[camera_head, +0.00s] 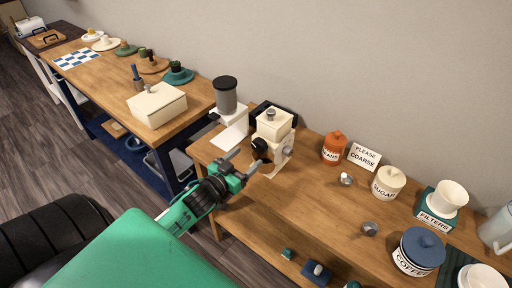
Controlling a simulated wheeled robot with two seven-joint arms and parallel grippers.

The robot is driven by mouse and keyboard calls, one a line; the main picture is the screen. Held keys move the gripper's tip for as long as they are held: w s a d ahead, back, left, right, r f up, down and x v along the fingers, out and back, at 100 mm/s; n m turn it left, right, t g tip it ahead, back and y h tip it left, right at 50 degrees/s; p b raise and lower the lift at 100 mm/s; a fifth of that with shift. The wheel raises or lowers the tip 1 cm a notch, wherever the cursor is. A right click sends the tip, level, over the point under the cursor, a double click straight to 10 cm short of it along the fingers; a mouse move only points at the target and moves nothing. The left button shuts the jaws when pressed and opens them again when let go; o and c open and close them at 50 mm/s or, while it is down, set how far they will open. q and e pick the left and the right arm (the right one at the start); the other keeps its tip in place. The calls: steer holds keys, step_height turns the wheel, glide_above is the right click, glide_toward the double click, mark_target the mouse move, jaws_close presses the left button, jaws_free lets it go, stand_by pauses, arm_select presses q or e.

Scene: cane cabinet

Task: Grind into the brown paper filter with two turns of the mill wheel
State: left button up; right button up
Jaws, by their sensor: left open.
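A cream mill (272,128) stands near the back left of the wooden counter, with a round knob on top. A black round part (260,147) is on its front left, and a pale wheel-like part shows on its right side. No gap or contact can be judged exactly. A cream dripper cup (450,195) sits on a green box labelled FILTERS (436,213) at the right. My right gripper is not in view.
A white machine with a dark grey hopper (226,96) stands left of the mill. An orange BEANS jar (334,146), a PLEASE COARSE sign (364,156), a SUGAR jar (388,182) and a blue-lidded COFFEE jar (418,252) are to the right. The counter's middle is mostly clear.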

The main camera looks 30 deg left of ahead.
mark_target(257, 149)
arm_select(q)
steer(key=shift+w+d+p, duration=0.2)
steer(key=shift+w+p, duration=0.35)
steer(key=shift+w, duration=2.35)
steer(key=c, duration=1)
